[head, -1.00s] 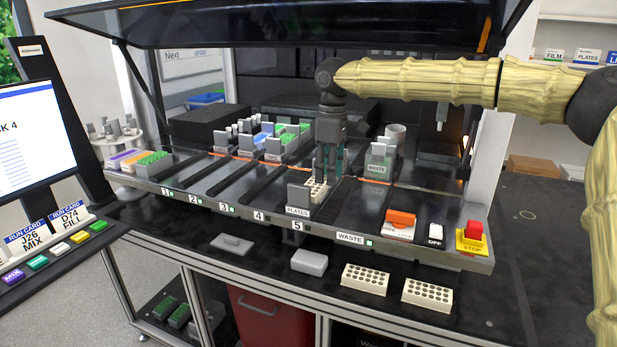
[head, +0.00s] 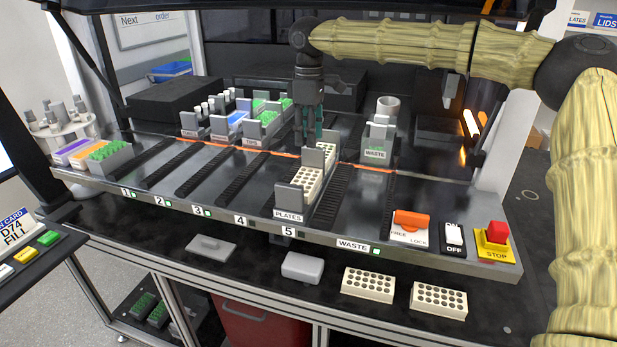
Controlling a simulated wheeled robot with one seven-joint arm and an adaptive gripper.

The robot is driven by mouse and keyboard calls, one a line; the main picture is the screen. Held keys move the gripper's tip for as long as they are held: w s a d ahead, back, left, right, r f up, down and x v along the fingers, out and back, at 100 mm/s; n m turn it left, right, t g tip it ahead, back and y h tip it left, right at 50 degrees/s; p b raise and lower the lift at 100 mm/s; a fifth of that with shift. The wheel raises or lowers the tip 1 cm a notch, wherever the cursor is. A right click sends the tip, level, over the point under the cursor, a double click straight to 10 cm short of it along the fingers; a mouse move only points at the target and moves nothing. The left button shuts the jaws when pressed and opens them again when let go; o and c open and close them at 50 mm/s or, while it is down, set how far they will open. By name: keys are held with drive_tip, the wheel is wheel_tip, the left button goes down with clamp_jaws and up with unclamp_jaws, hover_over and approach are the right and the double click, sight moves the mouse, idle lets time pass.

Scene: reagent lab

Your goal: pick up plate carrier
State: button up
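The plate carrier (head: 289,199) sits in lane 5 of the sloped deck, with a grey front block above the label "PLATES". A cream plate with dark wells (head: 311,183) lies in it, and a grey upright block stands at its far end. My gripper (head: 309,140) points down just above and behind that far end. Its dark fingers with teal pads look apart, with nothing seen between them. Whether a fingertip touches the far block cannot be told.
Other carriers with tubes (head: 246,125) stand to the left. A waste carrier (head: 376,152) stands right of my gripper. An orange lever (head: 411,219), a switch (head: 454,236) and a red stop button (head: 497,232) line the right front. Two cream well blocks (head: 368,284) lie on the bench.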

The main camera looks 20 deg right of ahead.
sight(314, 151)
drive_tip(key=shift+d+f, duration=0.1)
drive_tip(key=shift+f, duration=0.45)
drive_tip(key=shift+s+d+f+p, duration=0.45)
drive_tip(key=shift+s+f, duration=0.2)
drive_tip(key=shift+f, duration=0.2)
drive_tip(key=shift+w+f, duration=0.1)
drive_tip(key=shift+f, duration=1)
clamp_jaws()
